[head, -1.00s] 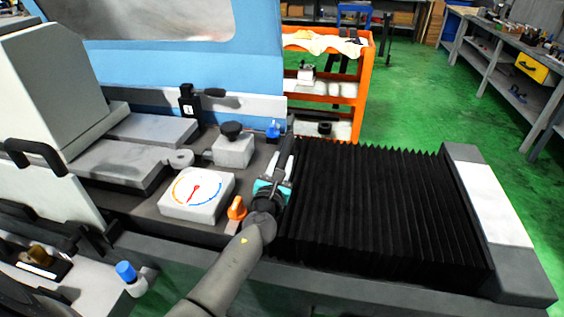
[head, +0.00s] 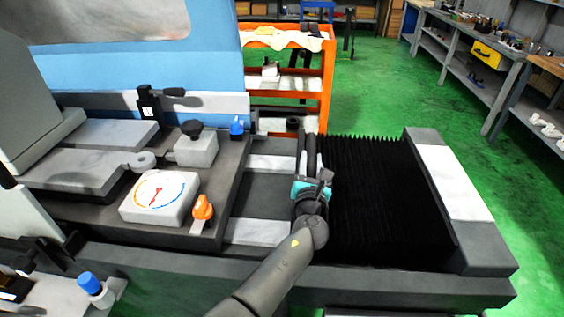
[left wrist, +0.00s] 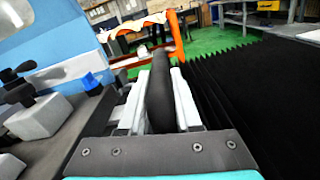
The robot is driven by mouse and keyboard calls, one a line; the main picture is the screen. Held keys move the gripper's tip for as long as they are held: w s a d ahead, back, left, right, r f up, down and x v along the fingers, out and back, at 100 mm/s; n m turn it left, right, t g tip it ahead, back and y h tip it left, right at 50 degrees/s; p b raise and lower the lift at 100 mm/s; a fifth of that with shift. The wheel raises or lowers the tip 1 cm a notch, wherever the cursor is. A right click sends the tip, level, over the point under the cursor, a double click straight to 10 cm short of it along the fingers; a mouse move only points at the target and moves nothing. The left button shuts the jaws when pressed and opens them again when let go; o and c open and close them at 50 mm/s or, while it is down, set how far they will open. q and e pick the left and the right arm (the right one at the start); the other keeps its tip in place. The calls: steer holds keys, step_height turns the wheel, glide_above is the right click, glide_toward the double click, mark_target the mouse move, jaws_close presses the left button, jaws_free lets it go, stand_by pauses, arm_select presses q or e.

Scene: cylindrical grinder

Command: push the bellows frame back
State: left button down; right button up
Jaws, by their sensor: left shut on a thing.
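The black pleated bellows (head: 375,195) lies on the machine bed, squeezed toward the end block at the right. At its left end stands the dark bellows frame with its bar-shaped handle (head: 312,150). My left gripper (head: 311,180) is shut on that handle, and its arm reaches in from below. In the left wrist view the black handle (left wrist: 159,95) runs between the two pale fingers, with the bellows (left wrist: 255,90) to its right. The gripper and arm hide the near part of the frame. My right gripper is not in view.
Left of the frame, pale rails (head: 257,232) lie uncovered. The grey end block (head: 455,190) closes the right side. An orange shelf cart (head: 290,80) stands behind.

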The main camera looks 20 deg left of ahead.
arm_select(q)
steer(key=shift+w+d+b, duration=0.15)
steer(key=shift+w+d, duration=0.05)
steer(key=shift+d, duration=0.55)
steer(key=shift+w+d+b, duration=0.1)
steer(key=shift+w+d, duration=0.05)
steer(key=shift+d, duration=0.65)
steer(key=shift+w+d+b, duration=0.15)
steer(key=shift+w+d, duration=0.05)
steer(key=shift+d, duration=0.55)
steer(key=c, duration=0.6)
jaws_free()
steer(key=shift+a, duration=0.1)
steer(key=shift+s+p, duration=0.3)
steer(key=shift+s, duration=0.35)
steer(key=p+v, duration=0.2)
steer(key=v, duration=1.2)
steer(key=shift+f, duration=0.1)
